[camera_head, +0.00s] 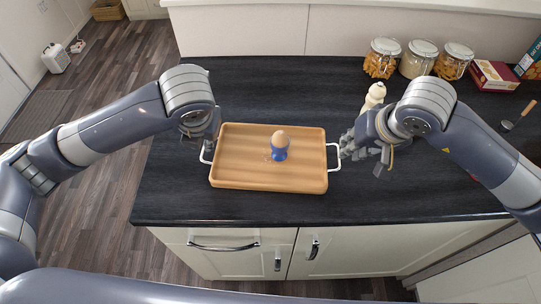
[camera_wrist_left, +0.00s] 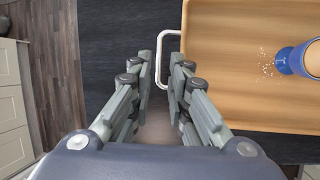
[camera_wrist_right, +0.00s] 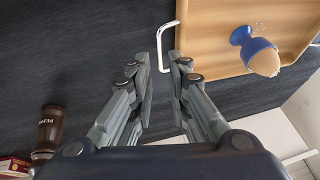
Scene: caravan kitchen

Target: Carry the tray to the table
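The wooden tray (camera_head: 232,172) with white wire handles lies on the dark countertop. A blue egg cup (camera_head: 280,154) holding a brown egg (camera_head: 281,137) stands on it, with a few pale crumbs beside the cup. My left gripper (camera_head: 209,146) is at the tray's left handle; in the left wrist view its fingers (camera_wrist_left: 163,68) are apart with the handle (camera_wrist_left: 160,50) between or just beyond the tips. My right gripper (camera_head: 362,157) is beside the right handle (camera_head: 334,157); in the right wrist view its open fingers (camera_wrist_right: 162,60) have the handle (camera_wrist_right: 164,42) near their tips.
Several glass jars (camera_head: 418,58), a pepper mill (camera_head: 374,96) and boxes (camera_head: 494,75) stand at the back right of the counter. Cabinet doors (camera_head: 335,252) are below the front edge. Wooden floor (camera_head: 110,115) is open at the left.

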